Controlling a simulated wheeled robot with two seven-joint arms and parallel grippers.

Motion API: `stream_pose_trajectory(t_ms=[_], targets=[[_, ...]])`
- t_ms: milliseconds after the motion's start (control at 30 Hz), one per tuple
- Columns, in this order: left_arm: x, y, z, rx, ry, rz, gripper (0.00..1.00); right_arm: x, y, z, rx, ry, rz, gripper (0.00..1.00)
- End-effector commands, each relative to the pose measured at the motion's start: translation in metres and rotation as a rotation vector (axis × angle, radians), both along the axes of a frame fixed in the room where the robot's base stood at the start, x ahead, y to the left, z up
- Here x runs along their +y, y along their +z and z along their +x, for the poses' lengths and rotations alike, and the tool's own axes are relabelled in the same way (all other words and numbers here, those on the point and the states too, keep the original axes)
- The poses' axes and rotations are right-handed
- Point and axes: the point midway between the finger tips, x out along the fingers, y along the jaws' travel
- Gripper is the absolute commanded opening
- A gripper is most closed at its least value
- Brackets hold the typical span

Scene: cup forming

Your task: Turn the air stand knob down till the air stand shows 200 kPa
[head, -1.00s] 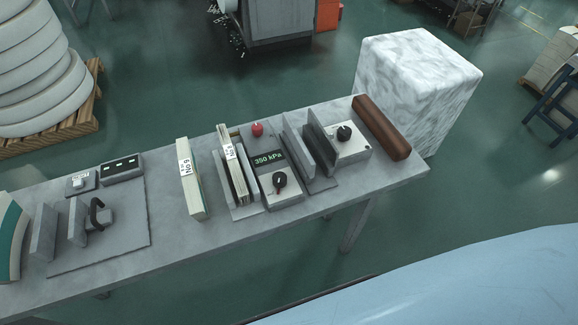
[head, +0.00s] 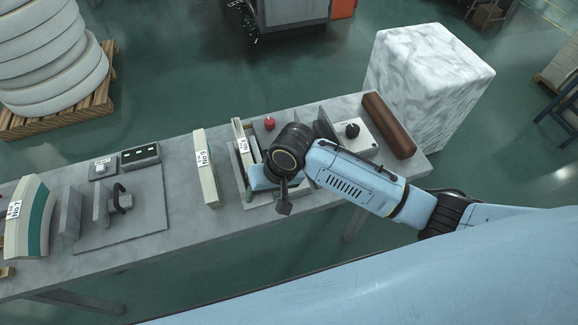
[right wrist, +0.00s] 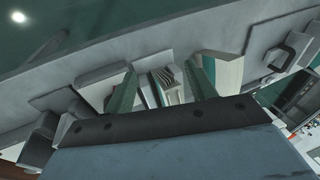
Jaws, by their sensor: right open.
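The air stand (head: 302,189) is on the bench, mostly behind my right wrist in the head view. Its red button (head: 269,123) shows at the back. Its display and black knob are hidden now; the display read 350 kPa in the earlier frame. In the right wrist view the gripper (right wrist: 164,86) is open. I cannot tell whether it touches the knob. My left gripper is not in view.
A block marked No 9 (head: 205,165) stands left of the stand, and another labelled block (head: 243,145) sits close beside it. A second box with a black knob (head: 352,130) and a brown bar (head: 388,124) are at the right. Bare bench (head: 185,215) lies at the left.

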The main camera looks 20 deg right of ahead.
Motion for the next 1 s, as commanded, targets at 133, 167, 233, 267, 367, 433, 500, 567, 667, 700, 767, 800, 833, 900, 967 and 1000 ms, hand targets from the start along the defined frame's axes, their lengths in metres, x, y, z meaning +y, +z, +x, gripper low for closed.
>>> stream_pose_trajectory(t_ms=[133, 167, 233, 267, 367, 433, 500, 567, 667, 700, 767, 800, 833, 900, 967, 1000], targets=[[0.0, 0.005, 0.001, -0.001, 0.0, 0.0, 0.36, -0.01, 0.03, 0.024, 0.058, -0.056, -0.08, 0.56], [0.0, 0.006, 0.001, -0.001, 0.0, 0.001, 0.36, -0.014, 0.036, 0.028, 0.072, -0.074, -0.1, 0.56], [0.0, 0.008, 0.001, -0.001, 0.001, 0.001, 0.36, -0.025, 0.049, 0.039, 0.103, -0.127, -0.151, 0.56], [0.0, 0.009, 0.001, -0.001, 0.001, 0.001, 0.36, -0.031, 0.055, 0.043, 0.114, -0.151, -0.175, 0.56], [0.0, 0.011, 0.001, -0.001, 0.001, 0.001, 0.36, -0.049, 0.072, 0.054, 0.145, -0.233, -0.242, 0.56], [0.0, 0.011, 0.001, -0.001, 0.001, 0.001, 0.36, -0.06, 0.08, 0.061, 0.16, -0.285, -0.275, 0.56], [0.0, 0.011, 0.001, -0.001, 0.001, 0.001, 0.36, -0.068, 0.084, 0.068, 0.169, -0.329, -0.297, 0.56], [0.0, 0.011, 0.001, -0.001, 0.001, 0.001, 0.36, -0.073, 0.086, 0.072, 0.173, -0.354, -0.307, 0.56], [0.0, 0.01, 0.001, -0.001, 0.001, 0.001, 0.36, -0.077, 0.083, 0.074, 0.179, -0.375, -0.312, 0.56], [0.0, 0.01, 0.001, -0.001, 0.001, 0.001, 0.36, -0.077, 0.079, 0.074, 0.179, -0.377, -0.313, 0.56], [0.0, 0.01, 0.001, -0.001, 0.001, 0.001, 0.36, -0.077, 0.072, 0.074, 0.18, -0.377, -0.314, 0.56], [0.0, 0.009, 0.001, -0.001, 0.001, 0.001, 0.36, -0.077, 0.065, 0.074, 0.18, -0.376, -0.314, 0.56], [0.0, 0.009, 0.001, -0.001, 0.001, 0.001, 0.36, -0.078, 0.059, 0.074, 0.179, -0.377, -0.315, 0.56], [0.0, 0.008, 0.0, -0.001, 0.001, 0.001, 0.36, -0.078, 0.044, 0.074, 0.18, -0.376, -0.315, 0.56], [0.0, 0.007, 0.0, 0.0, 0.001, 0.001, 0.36, -0.078, 0.031, 0.073, 0.179, -0.375, -0.314, 0.56], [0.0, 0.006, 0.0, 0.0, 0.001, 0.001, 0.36, -0.078, 0.022, 0.073, 0.179, -0.375, -0.314, 0.56]])
